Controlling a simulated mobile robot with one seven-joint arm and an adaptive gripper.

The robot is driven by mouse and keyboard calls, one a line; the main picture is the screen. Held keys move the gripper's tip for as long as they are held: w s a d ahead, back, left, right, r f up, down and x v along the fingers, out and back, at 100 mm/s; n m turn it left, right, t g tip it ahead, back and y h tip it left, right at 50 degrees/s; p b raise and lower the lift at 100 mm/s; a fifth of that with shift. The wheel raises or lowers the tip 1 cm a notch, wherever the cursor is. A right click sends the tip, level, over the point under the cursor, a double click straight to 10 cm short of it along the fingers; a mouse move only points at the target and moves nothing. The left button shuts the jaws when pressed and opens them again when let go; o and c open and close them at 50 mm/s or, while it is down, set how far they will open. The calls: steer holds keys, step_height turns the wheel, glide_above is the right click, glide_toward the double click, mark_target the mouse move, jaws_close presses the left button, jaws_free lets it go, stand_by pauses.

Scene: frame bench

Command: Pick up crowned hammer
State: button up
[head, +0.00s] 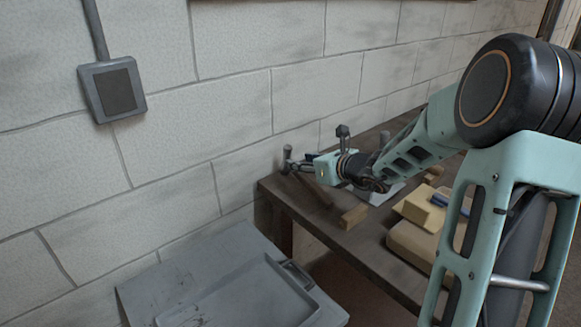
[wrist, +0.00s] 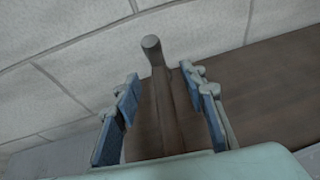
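The hammer lies at the far left corner of the dark wooden bench (head: 383,240), near the wall. Its dark metal head (head: 288,153) shows in the head view, and its brown handle seems to run toward the front right. In the wrist view the hammer (wrist: 153,50) extends between my fingers, with its rounded metal end beyond the fingertips. My gripper (head: 308,160) is at the hammer; in the wrist view my gripper (wrist: 168,90) is open, with blue pads on either side. Gaps seem to show beside the hammer; contact is unclear.
A small wooden block (head: 354,215) lies at the bench's front edge. A tan box (head: 412,242) and a yellowish block (head: 418,207) are to the right. A grey bin (head: 140,291) stands below left. The pale block wall (head: 235,110) runs close behind the bench.

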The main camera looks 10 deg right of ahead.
steer(key=x, duration=0.4)
steer(key=shift+w+a+f, duration=0.1)
steer(key=shift+a+f, duration=0.05)
steer(key=shift+a, duration=0.15)
jaws_close()
